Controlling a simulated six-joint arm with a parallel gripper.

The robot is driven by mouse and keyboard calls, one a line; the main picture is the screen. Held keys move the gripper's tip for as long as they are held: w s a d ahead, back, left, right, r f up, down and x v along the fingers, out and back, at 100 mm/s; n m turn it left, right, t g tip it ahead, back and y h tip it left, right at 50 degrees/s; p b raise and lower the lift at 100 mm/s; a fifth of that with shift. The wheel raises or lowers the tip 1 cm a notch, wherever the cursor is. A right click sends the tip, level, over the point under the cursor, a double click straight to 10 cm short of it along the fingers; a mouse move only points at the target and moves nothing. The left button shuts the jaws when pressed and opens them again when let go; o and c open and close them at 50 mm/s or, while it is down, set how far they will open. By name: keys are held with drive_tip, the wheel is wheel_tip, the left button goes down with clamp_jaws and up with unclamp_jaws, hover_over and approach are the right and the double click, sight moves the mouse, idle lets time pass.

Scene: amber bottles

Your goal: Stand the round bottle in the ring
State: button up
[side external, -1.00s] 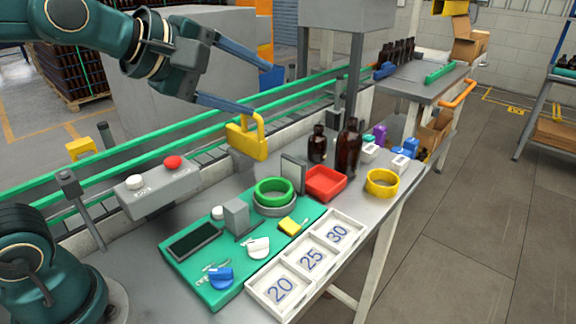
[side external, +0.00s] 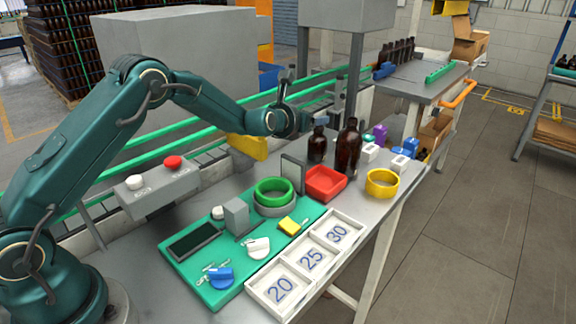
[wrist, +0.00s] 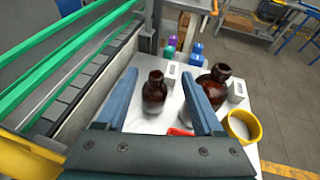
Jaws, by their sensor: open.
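Two capped-free amber bottles stand upright on the bench: a shorter one (side external: 317,146) and a taller one (side external: 349,148). Both look rounded; I cannot tell for sure which the task calls round. A green ring (side external: 273,186) lies on a grey round base on the green board, and a yellow ring (side external: 382,183) stands on the bench at right. My gripper (wrist: 160,76) is open and empty. In the wrist view the shorter bottle (wrist: 154,93) appears between its blue fingers, and the taller bottle (wrist: 213,86) appears right of the right finger. Contact is not visible.
A red tray (side external: 325,183) sits in front of the bottles, beside a grey upright plate (side external: 292,173). Small white boxes (side external: 370,152) and coloured items stand behind. The conveyor's green rails run at left. White numbered trays (side external: 310,261) line the front edge.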

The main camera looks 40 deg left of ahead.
sight(316, 129)
drive_tip(key=shift+g, duration=0.4)
drive_tip(key=shift+w+a+f, duration=0.2)
drive_tip(key=shift+w+f, duration=0.5)
drive_tip(key=shift+f, duration=0.15)
drive_tip(key=shift+w+a+f, duration=0.25)
drive_tip(key=shift+w+f, duration=0.4)
drive_tip(key=shift+f, duration=0.15)
drive_tip(key=shift+w+a+f, duration=0.2)
drive_tip(key=shift+w+f, duration=0.5)
drive_tip(key=shift+f, duration=0.15)
clamp_jaws()
